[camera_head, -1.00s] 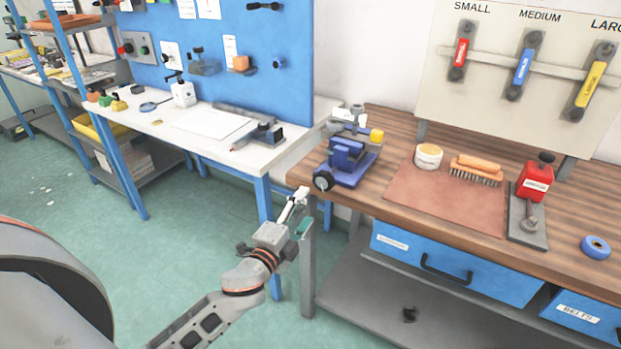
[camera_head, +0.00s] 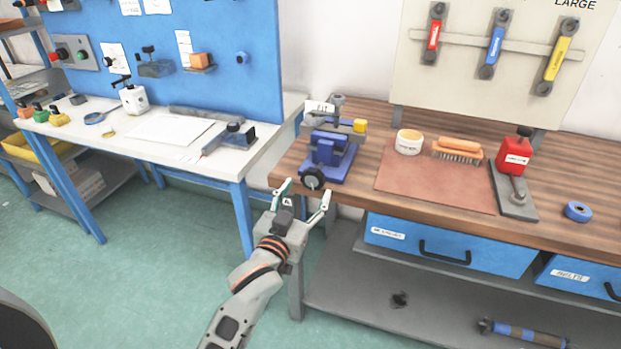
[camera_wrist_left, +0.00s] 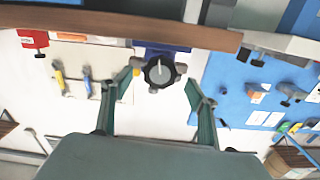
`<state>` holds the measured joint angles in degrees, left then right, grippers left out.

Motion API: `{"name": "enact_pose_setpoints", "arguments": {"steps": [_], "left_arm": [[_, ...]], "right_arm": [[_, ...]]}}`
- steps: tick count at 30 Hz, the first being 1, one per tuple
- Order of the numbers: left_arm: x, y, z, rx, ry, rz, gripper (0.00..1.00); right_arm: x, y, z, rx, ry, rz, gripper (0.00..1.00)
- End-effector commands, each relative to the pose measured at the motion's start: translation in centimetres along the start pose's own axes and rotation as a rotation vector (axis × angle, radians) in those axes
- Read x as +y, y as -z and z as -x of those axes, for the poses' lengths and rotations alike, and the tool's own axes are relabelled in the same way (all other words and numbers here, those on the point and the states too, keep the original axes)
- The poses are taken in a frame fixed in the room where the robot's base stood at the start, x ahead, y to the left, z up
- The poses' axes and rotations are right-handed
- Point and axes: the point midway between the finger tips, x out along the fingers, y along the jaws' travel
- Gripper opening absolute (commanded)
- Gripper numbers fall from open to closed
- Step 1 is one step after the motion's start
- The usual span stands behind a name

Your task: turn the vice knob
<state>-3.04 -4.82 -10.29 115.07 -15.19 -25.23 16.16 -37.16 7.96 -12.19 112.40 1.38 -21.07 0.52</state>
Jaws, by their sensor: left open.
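The blue vice (camera_head: 330,152) stands on the left end of the wooden bench. Its dark round knob (camera_head: 313,179) faces out over the bench's front edge, and it also shows in the left wrist view (camera_wrist_left: 159,71). My left gripper (camera_head: 305,192) is open and empty, just in front of the knob. Its two fingers are spread to either side of the knob, and in the left wrist view the knob lies between and beyond the fingertips, apart from both. My right gripper is not in view.
On the wooden bench (camera_head: 420,222) are a brown mat (camera_head: 425,188), a tin (camera_head: 409,142), a brush (camera_head: 458,151), a red bottle (camera_head: 514,156) and blue tape (camera_head: 578,211). A white table (camera_head: 90,135) stands left. The floor in front is clear.

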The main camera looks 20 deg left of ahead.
Motion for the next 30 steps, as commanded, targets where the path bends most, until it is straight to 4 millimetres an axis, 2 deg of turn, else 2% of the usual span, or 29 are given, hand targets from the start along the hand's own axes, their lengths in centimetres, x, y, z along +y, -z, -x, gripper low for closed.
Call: {"name": "enact_pose_setpoints", "arguments": {"steps": [6,12,23,24,28,30], "left_arm": [[-0.1,0.0,-3.5,0.001,0.001,-0.004,0.59],[-0.1,0.0,-5.7,0.000,0.001,-0.005,0.59],[-0.1,0.0,-6.3,0.000,0.001,-0.005,0.59],[-0.1,0.0,-6.3,0.000,0.001,-0.005,0.57],[-0.1,0.0,-6.3,0.000,0.001,-0.005,0.23],[-0.1,0.0,-6.3,0.000,0.001,-0.005,0.20]], "right_arm": [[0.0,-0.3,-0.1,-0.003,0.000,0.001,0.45],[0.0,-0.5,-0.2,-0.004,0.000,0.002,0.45],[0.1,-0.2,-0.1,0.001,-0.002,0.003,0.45],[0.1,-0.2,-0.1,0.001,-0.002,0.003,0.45],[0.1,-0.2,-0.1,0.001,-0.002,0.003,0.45],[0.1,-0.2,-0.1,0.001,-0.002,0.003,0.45]]}}
